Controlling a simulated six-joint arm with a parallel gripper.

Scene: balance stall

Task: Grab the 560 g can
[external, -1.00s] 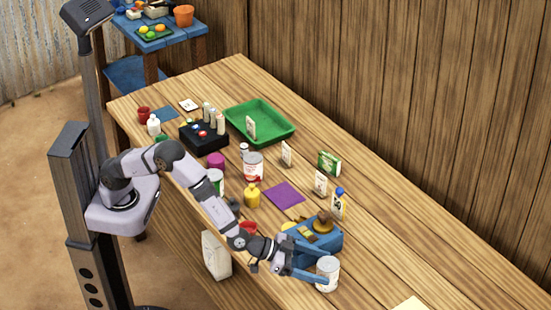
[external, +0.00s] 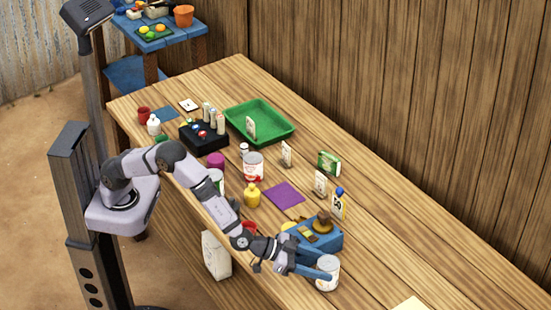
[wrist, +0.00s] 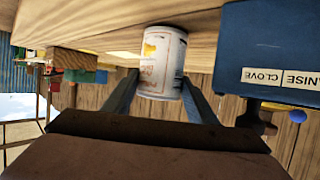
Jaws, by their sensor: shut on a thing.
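A white can (external: 327,273) with a printed label stands at the near right part of the table. My gripper (external: 322,275) is shut on it, with the blue fingers on either side. In the wrist view the can (wrist: 162,62) sits between the two fingers (wrist: 160,90), its label showing orange and red print; the weight on it is too small to read. Another white can with a red label (external: 253,166) stands farther back on the table, apart from my gripper.
A blue box (external: 318,238) marked ANISE and CLOVE in the wrist view (wrist: 275,55) stands close beside the held can. A yellow bottle (external: 253,195), a purple mat (external: 284,195) and a green tray (external: 278,127) lie farther back. The table's right part is mostly clear.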

